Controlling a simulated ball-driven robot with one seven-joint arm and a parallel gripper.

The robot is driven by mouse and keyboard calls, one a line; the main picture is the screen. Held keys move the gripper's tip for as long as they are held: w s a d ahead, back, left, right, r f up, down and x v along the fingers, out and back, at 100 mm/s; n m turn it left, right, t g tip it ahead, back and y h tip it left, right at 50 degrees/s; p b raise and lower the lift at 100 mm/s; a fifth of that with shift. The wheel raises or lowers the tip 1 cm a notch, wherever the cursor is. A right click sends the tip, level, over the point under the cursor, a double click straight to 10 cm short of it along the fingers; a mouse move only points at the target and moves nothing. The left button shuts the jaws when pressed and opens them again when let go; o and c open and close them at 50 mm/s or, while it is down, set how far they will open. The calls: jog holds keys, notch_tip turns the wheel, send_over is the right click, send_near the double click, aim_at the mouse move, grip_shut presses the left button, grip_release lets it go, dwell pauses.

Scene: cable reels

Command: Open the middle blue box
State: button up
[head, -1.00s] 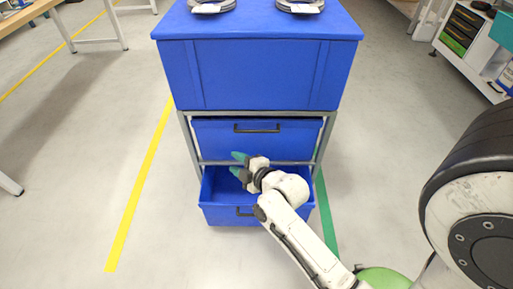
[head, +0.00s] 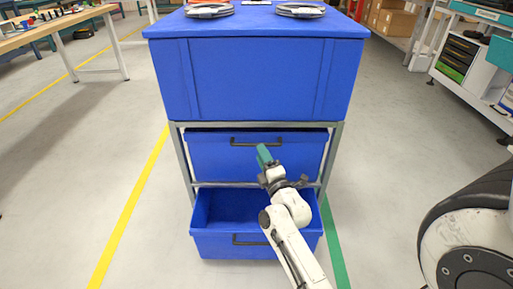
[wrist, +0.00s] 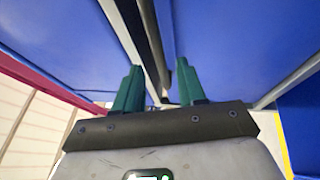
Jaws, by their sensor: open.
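The middle blue box (head: 215,158) sits shut in the grey frame, under the big blue top block. Its black handle (head: 240,144) runs across its upper front. My gripper (head: 264,154) is in front of this box, with its green fingertips just below the handle in the head view. In the wrist view my gripper (wrist: 160,88) is open, fingers apart. A dark bar (wrist: 150,40), likely the handle, runs lengthwise toward the gap between the fingers. I cannot tell whether it lies between them or touches them.
The lower blue box (head: 215,243) is pulled out and looks empty, below my arm. Cable reels (head: 300,10) lie on the blue top block (head: 255,80). A workbench (head: 75,28) stands at left, a shelf unit (head: 470,60) at right. The floor beside the frame is clear.

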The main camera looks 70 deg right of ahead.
jog(key=shift+x, duration=2.6)
jog(key=shift+c, duration=0.3)
grip_shut()
